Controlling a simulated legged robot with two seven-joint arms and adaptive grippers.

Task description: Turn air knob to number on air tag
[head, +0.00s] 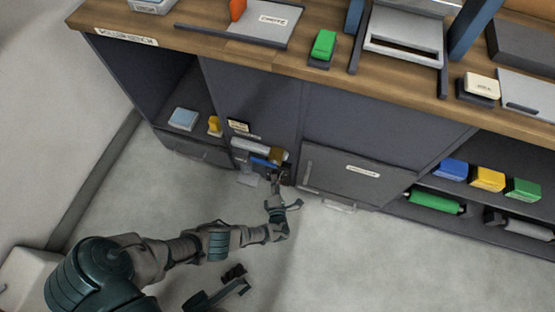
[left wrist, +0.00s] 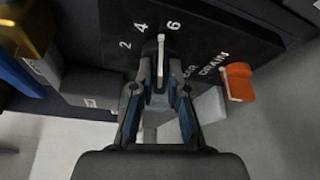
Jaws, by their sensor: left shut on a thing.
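In the left wrist view a black panel (left wrist: 205,32) carries the white numbers 2, 4 and 6. The air knob (left wrist: 160,50) has a pale upright edge, seen below the gap between 4 and 6. My left gripper (left wrist: 160,80) is shut on this knob. The knob's label is mostly hidden behind the fingers. In the head view my left gripper (head: 279,182) reaches the low front of the cabinet. A small pale tag (head: 238,126) is on the cabinet above; its writing is too small to read. My right gripper (head: 236,280) shows dark at the bottom, fingers apart and empty.
An orange knob (left wrist: 238,82) sits right of the air knob, by the word DRAIN. A grey block (left wrist: 88,88) and a yellow part (left wrist: 25,28) are close on the left. A drawer front (head: 345,172) is right of the gripper. The floor (head: 350,260) in front is clear.

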